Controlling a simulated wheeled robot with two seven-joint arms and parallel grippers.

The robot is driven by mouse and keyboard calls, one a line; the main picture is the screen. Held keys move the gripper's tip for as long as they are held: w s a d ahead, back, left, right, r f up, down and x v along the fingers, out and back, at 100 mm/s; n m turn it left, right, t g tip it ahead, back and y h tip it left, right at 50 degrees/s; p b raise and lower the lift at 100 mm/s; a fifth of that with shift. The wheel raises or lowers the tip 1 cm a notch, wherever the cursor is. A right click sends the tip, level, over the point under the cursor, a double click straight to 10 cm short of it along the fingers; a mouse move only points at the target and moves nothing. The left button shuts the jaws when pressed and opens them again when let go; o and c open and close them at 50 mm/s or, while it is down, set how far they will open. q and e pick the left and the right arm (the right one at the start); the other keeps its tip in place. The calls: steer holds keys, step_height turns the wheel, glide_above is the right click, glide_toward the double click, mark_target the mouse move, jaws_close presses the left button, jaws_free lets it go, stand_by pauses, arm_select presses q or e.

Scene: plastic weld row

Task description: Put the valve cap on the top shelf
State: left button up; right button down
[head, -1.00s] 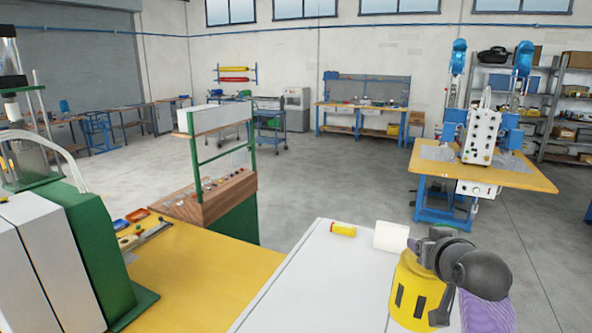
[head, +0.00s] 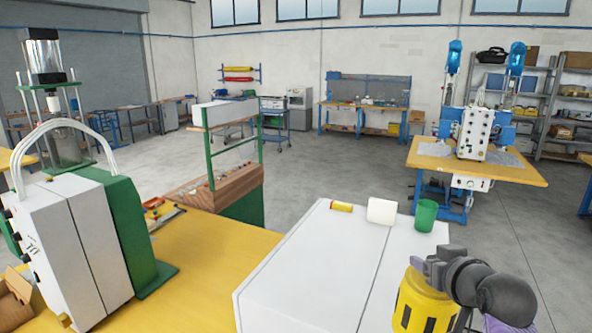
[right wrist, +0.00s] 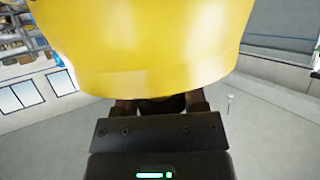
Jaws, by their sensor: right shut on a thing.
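The yellow valve cap (head: 424,303), with dark upright slots in its side, is at the lower right of the head view. My right gripper (head: 430,270) is shut on its upper part and holds it up in front of the white worktop. In the right wrist view the valve cap (right wrist: 145,45) fills the top middle, just beyond the gripper fingers (right wrist: 158,105). Its lower part is cut off by the head view's edge. A grey shelf rack (head: 584,98) with several levels stands far off at the back right. My left gripper is not in view.
On the white worktop (head: 320,265) lie a yellow-red roll (head: 341,206) and a white roll (head: 382,211), with a green cup (head: 426,215) beside them. A white-green machine (head: 75,245) stands on the yellow table (head: 205,275) at left. Open grey floor (head: 345,165) lies beyond.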

steer(key=s+a+f+n+g+y, duration=0.1)
steer(key=s+a+n+g+y, duration=0.2)
steer(key=s+a+n+y, duration=0.35)
steer(key=s+a+n+g+y, duration=0.2)
steer(key=s+a+n+y, duration=0.15)
steer(key=s, duration=0.65)
arm_select(q)
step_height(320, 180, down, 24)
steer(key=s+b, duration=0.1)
steer(key=b, duration=2.2)
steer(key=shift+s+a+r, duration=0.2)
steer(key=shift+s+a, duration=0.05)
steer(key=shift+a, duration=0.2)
arm_select(e)
step_height(320, 180, down, 25)
steer(key=shift+s+d+g, duration=0.2)
steer(key=shift+d+g, duration=0.05)
steer(key=shift+g, duration=0.15)
steer(key=shift+w+a+r, duration=0.1)
